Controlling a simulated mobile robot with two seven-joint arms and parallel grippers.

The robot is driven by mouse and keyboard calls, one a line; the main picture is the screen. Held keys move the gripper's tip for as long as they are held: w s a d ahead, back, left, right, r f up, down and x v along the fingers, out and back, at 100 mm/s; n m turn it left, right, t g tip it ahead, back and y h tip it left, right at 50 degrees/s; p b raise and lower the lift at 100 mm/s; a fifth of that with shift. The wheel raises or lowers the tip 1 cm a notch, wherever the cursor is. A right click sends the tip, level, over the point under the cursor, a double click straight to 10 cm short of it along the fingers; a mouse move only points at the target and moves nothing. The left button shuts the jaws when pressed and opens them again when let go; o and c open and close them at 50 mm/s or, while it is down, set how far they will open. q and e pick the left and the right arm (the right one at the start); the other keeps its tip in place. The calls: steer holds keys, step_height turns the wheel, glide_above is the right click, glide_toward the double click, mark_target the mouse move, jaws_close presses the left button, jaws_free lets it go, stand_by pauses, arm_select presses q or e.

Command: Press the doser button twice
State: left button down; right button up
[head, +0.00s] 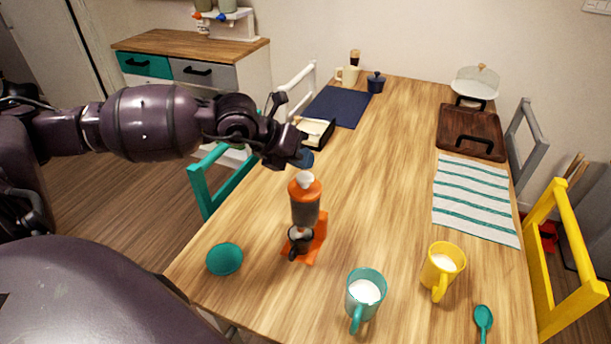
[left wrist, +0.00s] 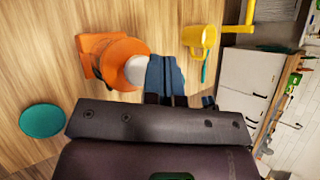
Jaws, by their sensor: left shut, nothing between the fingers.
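The orange doser (head: 305,208) stands upright on the wooden table, with a grey body and an orange base. Its white button (head: 304,179) is on top. In the left wrist view the doser's orange top (left wrist: 108,60) and white button (left wrist: 137,70) show from above. My left gripper (head: 303,158) is shut and empty, with blue fingertips just above and behind the button in the head view. In the left wrist view the fingertips (left wrist: 165,78) partly cover the button's edge. I cannot tell whether they touch. My right gripper is not in view.
A teal mug (head: 365,297) and a yellow mug (head: 441,270) stand to the right, with a teal spoon (head: 483,319). A striped cloth (head: 475,200) lies farther right. The table's middle is clear.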

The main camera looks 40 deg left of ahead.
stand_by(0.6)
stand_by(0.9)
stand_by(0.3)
arm_select(q)
steer(key=shift+f, duration=0.1)
steer(key=shift+f, duration=0.35)
steer(key=shift+f, duration=0.1)
stand_by(0.4)
steer(key=shift+f+b, duration=0.35)
steer(key=shift+f, duration=0.4)
stand_by(0.8)
steer(key=shift+r, duration=0.15)
steer(key=shift+r+p, duration=0.75)
steer(key=shift+r, duration=0.4)
